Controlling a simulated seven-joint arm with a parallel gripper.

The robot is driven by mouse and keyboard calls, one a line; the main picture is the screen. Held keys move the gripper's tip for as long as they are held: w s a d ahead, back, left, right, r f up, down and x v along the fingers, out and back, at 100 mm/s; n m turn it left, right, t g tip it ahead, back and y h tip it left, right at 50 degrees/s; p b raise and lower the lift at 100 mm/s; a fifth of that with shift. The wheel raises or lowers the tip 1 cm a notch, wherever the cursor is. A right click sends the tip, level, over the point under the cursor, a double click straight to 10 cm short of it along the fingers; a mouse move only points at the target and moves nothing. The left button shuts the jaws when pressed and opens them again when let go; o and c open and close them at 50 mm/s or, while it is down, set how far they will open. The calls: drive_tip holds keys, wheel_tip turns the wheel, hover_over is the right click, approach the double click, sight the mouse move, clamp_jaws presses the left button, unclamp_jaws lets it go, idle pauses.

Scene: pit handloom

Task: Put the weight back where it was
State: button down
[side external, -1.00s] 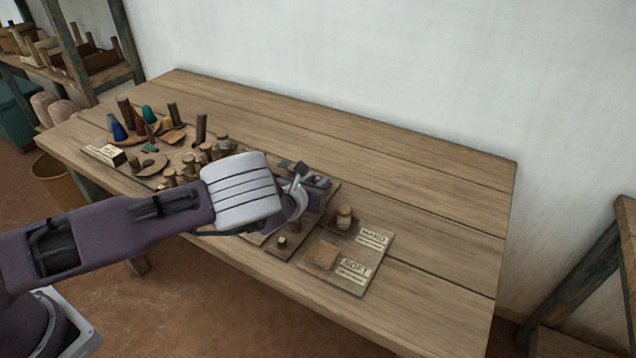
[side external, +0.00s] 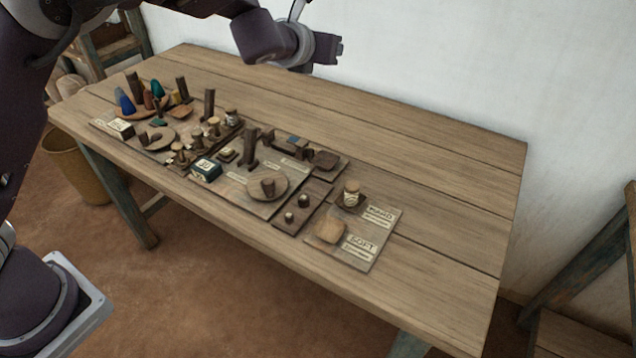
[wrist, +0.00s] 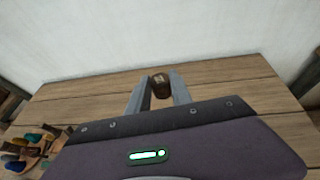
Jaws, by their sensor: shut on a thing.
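My gripper (wrist: 158,92) is shut on a small dark brown weight (wrist: 161,86) with a paler mark on its top; it sits between the two grey fingertips in the wrist view. In the side view my gripper (side external: 332,48) is raised well above the back of the table, and the held weight cannot be made out there. A narrow dark board (side external: 303,219) near the front carries small weights, one dark (side external: 304,201) and one with a pale top (side external: 289,216).
A board marked HARD and SOFT (side external: 383,235) holds a lidded jar (side external: 351,194) and a tan block (side external: 331,231). A round plate (side external: 277,188), upright posts and coloured cones (side external: 124,101) crowd the left. The table's right side (side external: 450,190) is clear.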

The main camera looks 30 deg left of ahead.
wheel_tip(320, 180, up, 8)
drive_tip(key=n+g+y, duration=0.2)
drive_tip(key=n+y, duration=0.3)
hover_over(317, 192)
wheel_tip(317, 192, down, 37)
drive_tip(key=shift+r, duration=0.2)
drive_tip(key=c, duration=1.1)
unclamp_jaws()
drive_tip(key=shift+c, duration=0.2)
